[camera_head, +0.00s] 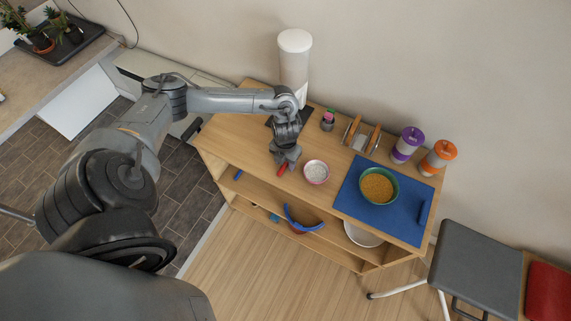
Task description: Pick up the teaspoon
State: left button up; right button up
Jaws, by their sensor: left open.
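My left gripper (286,160) reaches down over the front left part of the wooden shelf unit's top (237,127). It is open. A small red object (282,170) shows right at its fingertips; it is too small and too covered by the gripper to tell whether it is the teaspoon's handle. I cannot make out a teaspoon clearly anywhere else. A small bowl with white contents (316,172) stands just to the right of the gripper. My right gripper is not in view.
A blue mat (353,206) bears a green bowl of yellow grains (378,186). A grey chair (477,265) stands to the right.

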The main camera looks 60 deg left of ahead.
pick_arm(q)
jog(key=shift+c, duration=0.3)
grip_shut()
jog(key=shift+r, duration=0.1)
